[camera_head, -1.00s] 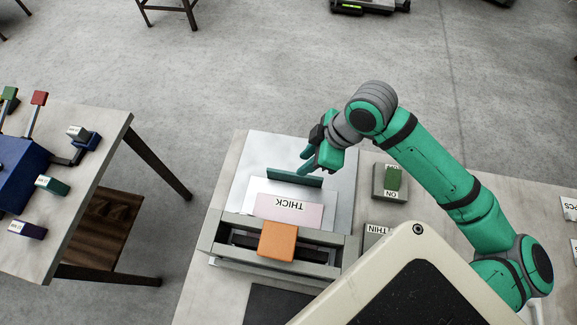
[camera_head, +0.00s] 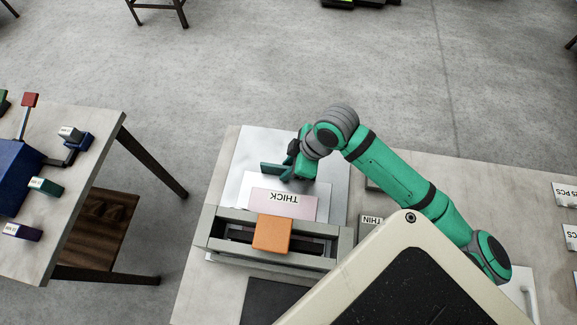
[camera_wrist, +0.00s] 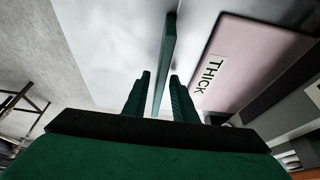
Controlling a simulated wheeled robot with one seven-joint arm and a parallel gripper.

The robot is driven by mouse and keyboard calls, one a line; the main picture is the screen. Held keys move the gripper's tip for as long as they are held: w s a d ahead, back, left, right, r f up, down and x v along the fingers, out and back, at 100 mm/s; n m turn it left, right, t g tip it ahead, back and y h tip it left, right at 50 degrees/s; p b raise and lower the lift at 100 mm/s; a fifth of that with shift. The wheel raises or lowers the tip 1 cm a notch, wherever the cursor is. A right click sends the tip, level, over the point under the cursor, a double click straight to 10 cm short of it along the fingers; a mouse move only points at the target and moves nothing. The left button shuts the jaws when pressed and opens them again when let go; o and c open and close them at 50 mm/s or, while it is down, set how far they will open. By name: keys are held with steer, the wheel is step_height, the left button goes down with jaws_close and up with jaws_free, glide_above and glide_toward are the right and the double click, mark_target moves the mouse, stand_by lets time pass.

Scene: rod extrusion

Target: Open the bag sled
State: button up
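The bag sled is a pale plate (camera_head: 253,180) with an upright dark green handle (camera_head: 269,168) along it. A pink bag labelled THICK (camera_head: 283,203) lies on it, in front of the handle. My gripper (camera_head: 287,172) is at the handle's right part and hides some of it. In the wrist view the handle (camera_wrist: 168,45) runs between the two green fingers of my gripper (camera_wrist: 160,92), with narrow gaps visible beside it. The fingers look open around the handle, not clamped.
A grey frame (camera_head: 225,243) with an orange block (camera_head: 272,233) stands in front of the sled. A box labelled THIN (camera_head: 371,222) is to the right. A separate table (camera_head: 85,165) with a blue device (camera_head: 15,170) is at the left.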

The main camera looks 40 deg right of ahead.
jaws_close()
steer(key=w+d, duration=0.6)
steer(key=d, duration=0.1)
steer(key=w+d, duration=0.3)
steer(key=d, duration=0.1)
steer(key=shift+w, duration=0.15)
steer(key=shift+o, duration=1.2)
jaws_free()
steer(key=shift+r, duration=0.1)
steer(key=v, duration=1)
steer(key=shift+r, duration=0.3)
steer(key=shift+s, duration=0.2)
